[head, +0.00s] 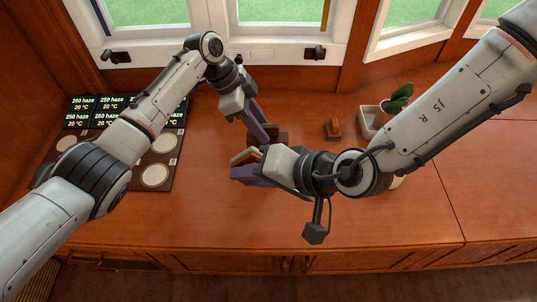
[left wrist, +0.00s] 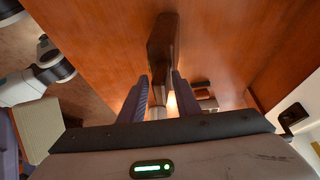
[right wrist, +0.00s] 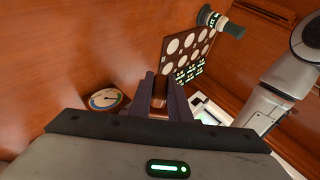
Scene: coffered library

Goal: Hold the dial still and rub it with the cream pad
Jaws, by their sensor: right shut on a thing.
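The dial (right wrist: 103,99) is a round gauge with a pale face and a blue arc. It shows in the right wrist view, left of my right gripper (right wrist: 160,82) and apart from it. I cannot make it out in the head view. My right gripper (head: 238,174) is shut on the cream pad (head: 244,156), whose pale edge and brown part show by the fingers. My left gripper (head: 262,135) points down, just behind the pad. In the left wrist view its fingers (left wrist: 160,82) stand apart, with a dark brown piece (left wrist: 163,40) beyond the tips.
A dark panel with pale discs and lit labels (head: 154,176) lies at the left, partly behind my left arm. A small brown block (head: 332,128) and a potted plant (head: 367,119) stand at the right. Windows close the back. The front of the wooden top (head: 200,225) is clear.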

